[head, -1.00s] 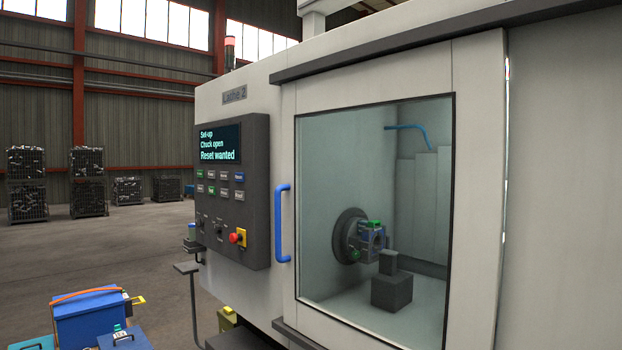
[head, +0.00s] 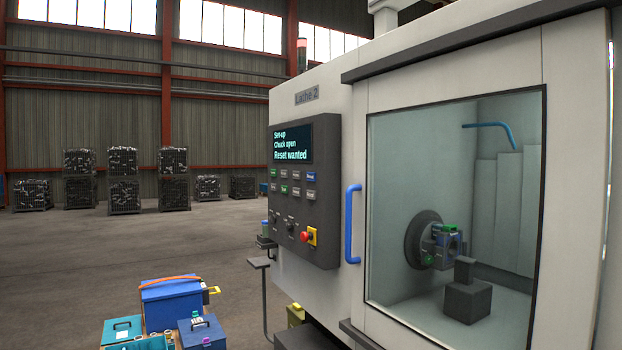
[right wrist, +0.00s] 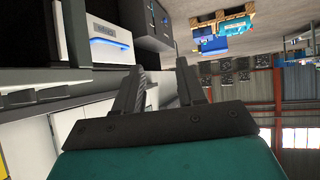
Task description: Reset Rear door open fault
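The machine labelled Lathe 2 (head: 306,96) stands on the right in the head view. Its control panel (head: 328,200) has a screen (head: 291,145) reading "Set-up", "Chuck open", "Reset wanted". Below the screen are rows of small buttons, and a red knob on a yellow plate (head: 308,236). The front door (head: 575,120) with blue handle (head: 352,224) looks shut; the chuck (head: 428,238) shows through its window. No rear door is identifiable. My right gripper (right wrist: 160,72) shows in the right wrist view, fingers apart with nothing between them. My left gripper is out of view.
A blue box (head: 172,304) with an orange strap and smaller boxes stand at the lower left. A small shelf on a post (head: 259,262) sits beside the machine. Wire crates (head: 123,195) line the far wall. The floor between is clear.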

